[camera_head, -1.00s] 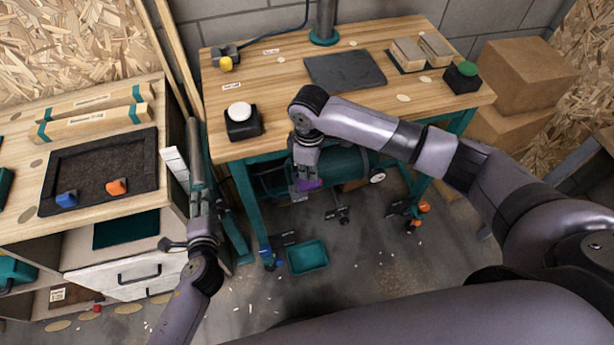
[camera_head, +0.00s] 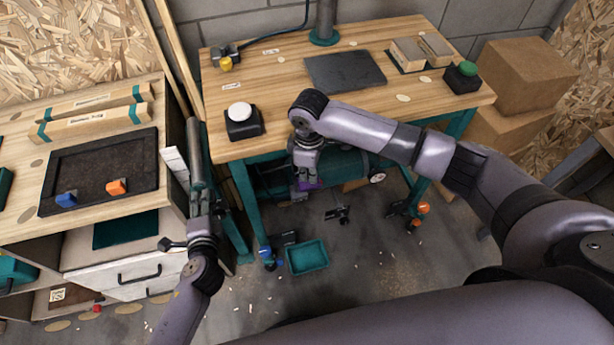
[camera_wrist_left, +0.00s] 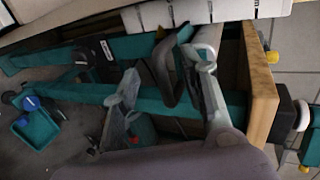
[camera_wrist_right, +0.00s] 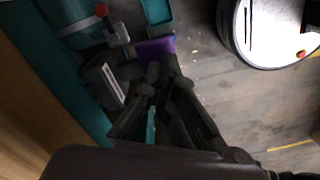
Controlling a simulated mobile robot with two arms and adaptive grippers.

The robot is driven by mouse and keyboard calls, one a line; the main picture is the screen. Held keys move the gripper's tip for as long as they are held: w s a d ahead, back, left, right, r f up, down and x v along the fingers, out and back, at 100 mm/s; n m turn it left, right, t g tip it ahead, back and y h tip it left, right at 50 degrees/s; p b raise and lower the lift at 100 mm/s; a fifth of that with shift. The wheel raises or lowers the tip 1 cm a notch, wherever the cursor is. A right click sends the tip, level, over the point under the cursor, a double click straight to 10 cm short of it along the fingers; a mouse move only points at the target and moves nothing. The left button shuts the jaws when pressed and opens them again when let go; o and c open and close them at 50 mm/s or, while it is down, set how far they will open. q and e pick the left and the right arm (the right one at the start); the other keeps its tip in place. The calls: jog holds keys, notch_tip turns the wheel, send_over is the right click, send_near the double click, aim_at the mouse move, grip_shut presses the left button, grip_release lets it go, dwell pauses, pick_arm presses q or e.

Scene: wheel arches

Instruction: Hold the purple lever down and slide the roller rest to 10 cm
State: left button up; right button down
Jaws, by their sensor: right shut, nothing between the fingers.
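The purple lever (camera_head: 311,185) is under the front edge of the bench in the head view, partly hidden by my right gripper (camera_head: 306,181). In the right wrist view the purple lever (camera_wrist_right: 155,48) lies just beyond my shut fingertips; I cannot tell whether they touch it. A grey roller (camera_head: 195,150), which looks like the roller rest, runs along the gap between the benches. My left gripper (camera_head: 201,195) is at its near end. In the left wrist view the left fingers are spread, with a dark curved handle (camera_wrist_left: 168,75) between them beside the pale roller (camera_wrist_left: 208,40).
A white marked strip (camera_head: 174,167) lies beside the roller. The wooden bench (camera_head: 290,110) carries a white button (camera_head: 239,111) and a green button (camera_head: 467,69). A teal tray (camera_head: 307,257) is on the floor. The left bench (camera_head: 100,215) stands close to my left arm.

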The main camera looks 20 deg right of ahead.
jog(key=shift+f, duration=1.2)
pick_arm(q)
jog(key=c, duration=0.6)
jog(key=shift+s+f, duration=0.1)
jog(key=shift+f, duration=0.05)
grip_shut()
